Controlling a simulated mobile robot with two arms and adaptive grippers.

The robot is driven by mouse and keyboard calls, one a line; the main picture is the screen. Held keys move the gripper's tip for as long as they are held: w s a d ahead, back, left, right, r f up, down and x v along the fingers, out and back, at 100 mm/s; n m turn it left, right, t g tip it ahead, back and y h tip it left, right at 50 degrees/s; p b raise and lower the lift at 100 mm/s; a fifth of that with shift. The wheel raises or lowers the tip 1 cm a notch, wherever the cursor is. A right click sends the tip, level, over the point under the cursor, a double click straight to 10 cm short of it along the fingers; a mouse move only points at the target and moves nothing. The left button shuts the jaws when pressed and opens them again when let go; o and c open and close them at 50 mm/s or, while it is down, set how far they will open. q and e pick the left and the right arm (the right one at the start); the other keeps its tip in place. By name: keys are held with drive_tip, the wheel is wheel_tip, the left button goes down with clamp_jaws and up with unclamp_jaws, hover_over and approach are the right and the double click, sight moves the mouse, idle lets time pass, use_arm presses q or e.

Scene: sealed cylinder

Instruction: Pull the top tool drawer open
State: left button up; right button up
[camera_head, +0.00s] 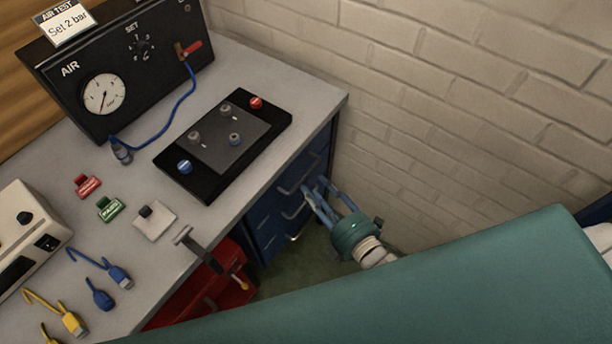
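The blue tool drawer unit (268,222) stands under the right end of the grey bench. Its drawers carry grey bar handles. The top drawer (318,150) looks shut, with its handle (290,186) just below the bench edge. My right gripper (315,186) is at the drawer fronts, close to the handles. Its two blue fingers are apart and point at the drawer fronts. I cannot tell whether they touch a handle. My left gripper is not in view.
The grey bench top (235,75) holds a black air test panel (130,65), a black fixture plate (225,145) and several small connectors. A red box (215,285) sits below the bench, left of the drawers. A brick wall (430,110) rises close on the right.

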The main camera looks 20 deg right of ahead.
sight(305, 177)
drive_tip(key=shift+x, duration=2.75)
clamp_jaws()
